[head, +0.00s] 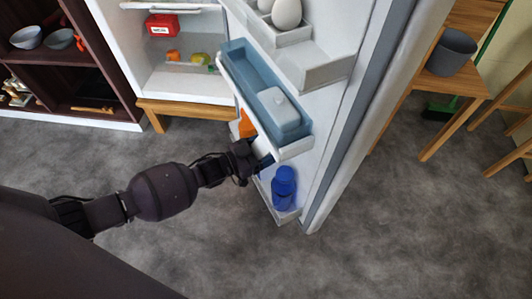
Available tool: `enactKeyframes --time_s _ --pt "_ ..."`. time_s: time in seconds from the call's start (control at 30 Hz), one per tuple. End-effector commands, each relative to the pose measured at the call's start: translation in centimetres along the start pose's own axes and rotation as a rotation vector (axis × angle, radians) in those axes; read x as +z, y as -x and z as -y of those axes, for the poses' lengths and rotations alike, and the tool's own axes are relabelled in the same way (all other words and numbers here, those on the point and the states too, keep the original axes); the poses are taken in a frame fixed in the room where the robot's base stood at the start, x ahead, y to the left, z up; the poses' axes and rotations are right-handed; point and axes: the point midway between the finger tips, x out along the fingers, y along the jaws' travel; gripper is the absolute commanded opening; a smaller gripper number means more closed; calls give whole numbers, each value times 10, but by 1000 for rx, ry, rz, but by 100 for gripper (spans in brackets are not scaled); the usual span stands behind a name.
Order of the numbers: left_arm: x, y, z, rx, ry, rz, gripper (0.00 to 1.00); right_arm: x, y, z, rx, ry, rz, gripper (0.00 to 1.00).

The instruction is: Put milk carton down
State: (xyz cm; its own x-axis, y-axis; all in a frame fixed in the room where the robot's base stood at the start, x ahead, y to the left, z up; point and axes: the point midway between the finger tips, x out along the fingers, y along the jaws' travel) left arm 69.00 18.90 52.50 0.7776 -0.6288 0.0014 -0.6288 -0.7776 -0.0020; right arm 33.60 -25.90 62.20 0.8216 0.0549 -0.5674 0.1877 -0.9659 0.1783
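My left gripper (256,160) reaches from the left to the inside of the open fridge door (340,130), below the middle door shelf. A small patch of blue shows at its fingers; I cannot tell whether it is part of a carton. The fingers are mostly hidden, so I cannot see if they are open or shut. An orange item (246,124) shows just above the gripper, partly hidden by the shelf. A blue bottle (284,188) stands on the lowest door shelf (287,216), right of the gripper. No milk carton can be clearly made out. My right gripper is out of view.
The middle door shelf holds a blue tray (238,62) with a white butter dish (279,106). Eggs (286,14) sit in the upper door shelf. The fridge interior (185,86) holds a red box (162,25). A dark cabinet (112,62) stands left; a grey pot (451,52) is at right.

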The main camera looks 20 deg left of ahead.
Motion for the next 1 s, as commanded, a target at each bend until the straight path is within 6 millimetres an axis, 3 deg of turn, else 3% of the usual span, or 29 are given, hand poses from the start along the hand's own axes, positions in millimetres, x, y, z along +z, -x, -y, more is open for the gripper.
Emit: enactKeyframes --time_s 0.03,0.13,0.63,0.67,0.8,1.0 --pt "15 2 -2 0 7 7 2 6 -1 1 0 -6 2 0" --pt "23 1 -2 1 5 3 2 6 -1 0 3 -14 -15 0" --pt "26 0 0 0 2 -1 2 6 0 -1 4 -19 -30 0" --pt "27 1 0 0 1 2 69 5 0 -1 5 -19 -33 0" --pt "26 1 0 0 1 1 90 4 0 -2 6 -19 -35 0" --pt "27 1 0 0 1 2 91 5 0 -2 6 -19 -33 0"
